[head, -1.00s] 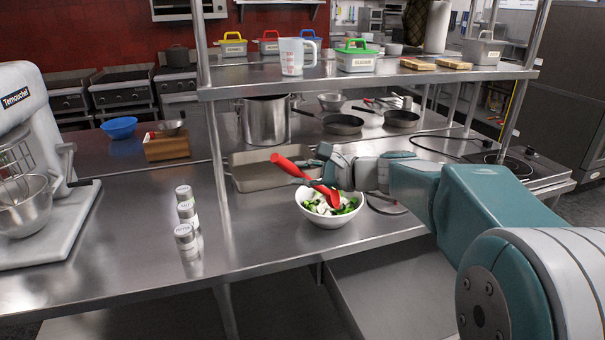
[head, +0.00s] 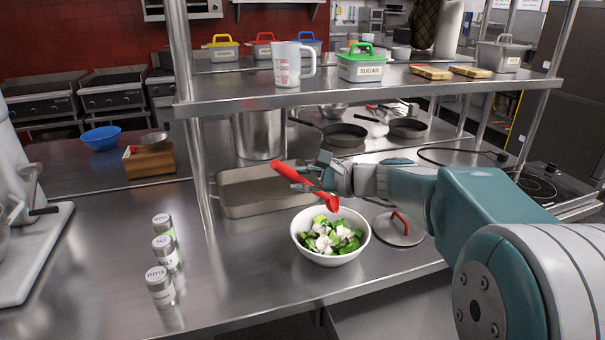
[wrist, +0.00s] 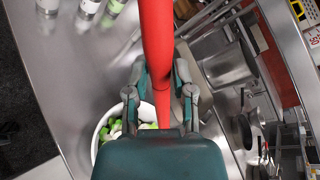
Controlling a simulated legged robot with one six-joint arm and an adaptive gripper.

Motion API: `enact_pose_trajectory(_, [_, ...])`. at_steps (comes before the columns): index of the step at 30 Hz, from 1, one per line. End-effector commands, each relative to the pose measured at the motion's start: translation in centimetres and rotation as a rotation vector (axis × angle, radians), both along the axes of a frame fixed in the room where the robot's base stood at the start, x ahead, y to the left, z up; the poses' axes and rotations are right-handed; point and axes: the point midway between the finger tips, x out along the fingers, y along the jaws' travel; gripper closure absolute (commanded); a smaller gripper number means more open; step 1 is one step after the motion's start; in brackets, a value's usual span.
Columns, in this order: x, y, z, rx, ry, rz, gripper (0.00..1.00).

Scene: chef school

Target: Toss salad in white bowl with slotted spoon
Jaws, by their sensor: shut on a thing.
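A white bowl (head: 331,259) stands on the steel counter, holding salad (head: 328,236) of green leaves and white pieces. My gripper (head: 312,178) is shut on a red slotted spoon (head: 290,173) above the bowl's far side. The spoon slants, its handle end up and left, its head down and right near the bowl's back rim. In the wrist view the red handle (wrist: 157,45) runs between my fingers (wrist: 160,90), and my gripper's body hides part of the bowl (wrist: 98,130).
Several shakers (head: 161,284) stand left of the bowl. A rectangular pan (head: 232,207) is behind it, and a lid with a red handle (head: 399,236) lies to its right. A shelf (head: 375,88) on posts spans above the back of the counter. Counter between shakers and bowl is clear.

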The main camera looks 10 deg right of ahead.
Motion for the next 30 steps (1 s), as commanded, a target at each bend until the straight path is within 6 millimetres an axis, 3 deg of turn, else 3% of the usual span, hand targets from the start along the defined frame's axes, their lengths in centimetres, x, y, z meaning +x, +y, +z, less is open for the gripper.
enact_pose_trajectory(30, [0.0,0.0,-8.6,0.001,0.002,-0.001,1.0])
